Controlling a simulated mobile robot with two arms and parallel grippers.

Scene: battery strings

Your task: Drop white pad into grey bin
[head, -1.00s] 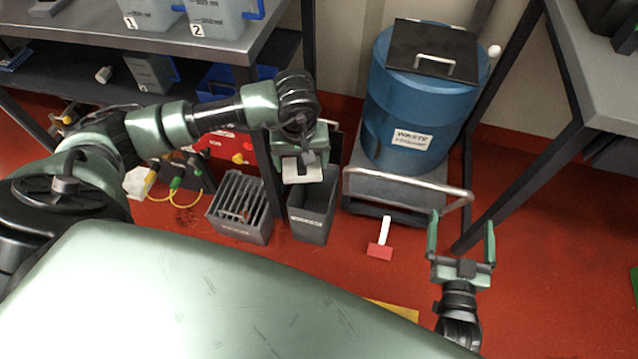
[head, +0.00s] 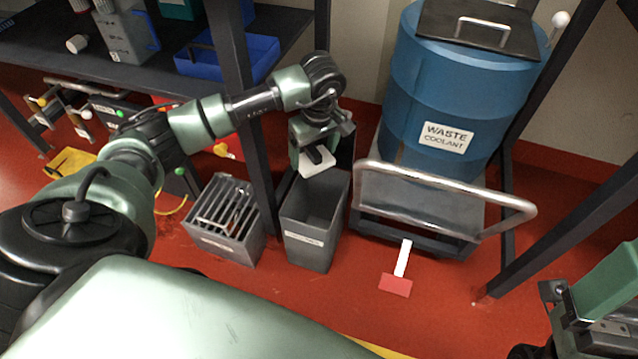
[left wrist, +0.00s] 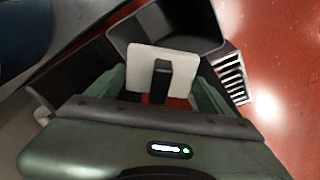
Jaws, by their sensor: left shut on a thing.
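The white pad (head: 318,163) has a dark handle and is held in my left gripper (head: 313,155). It hangs above the back part of the open grey bin (head: 312,240), apart from its floor. In the left wrist view the pad (left wrist: 148,58) sits between the green fingers, with the bin's dark wall (left wrist: 203,22) behind it. The bin's inside looks empty where it shows; the arm and pad hide its back edge. My right gripper (head: 585,305) is cut off at the lower right, so its jaws cannot be judged.
A slotted grey bin (head: 212,245) stands just left of the grey bin. A table leg (head: 243,110) rises behind them. The blue waste coolant drum (head: 445,95) on a cart with a metal rail (head: 440,190) is at right. A red-and-white tool (head: 396,284) lies on the floor.

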